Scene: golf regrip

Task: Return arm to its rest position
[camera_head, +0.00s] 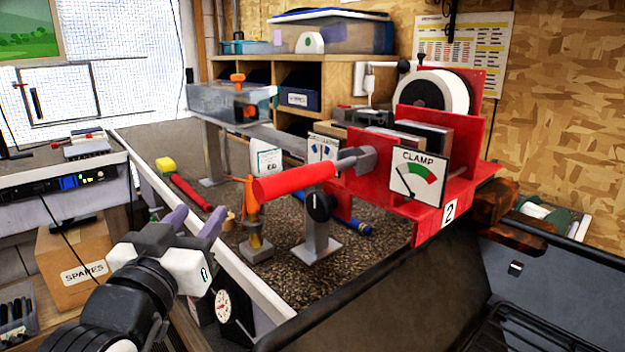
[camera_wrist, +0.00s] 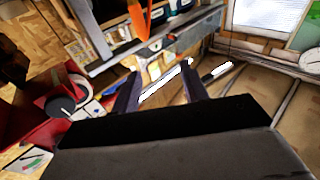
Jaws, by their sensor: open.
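My gripper (camera_head: 198,216) is at the lower left in the head view, at the end of my arm. Its two purple fingers are apart and nothing shows between them. In the wrist view the dark fingers (camera_wrist: 160,88) are also spread, with background surfaces behind the gap. In the head view the gripper is left of the bench's pale front edge and left of the red cylindrical grip (camera_head: 293,182), apart from it. The grip points out from the red clamp unit (camera_head: 420,197), above a grey stand (camera_head: 316,235).
The gravel-coloured bench top (camera_head: 300,265) holds a red tool with a yellow head (camera_head: 184,181) and a blue rod (camera_head: 352,226). A brass-and-orange post (camera_head: 255,225) stands near the grip. A SPARES box (camera_head: 80,265) and a dial (camera_head: 223,306) are near my arm.

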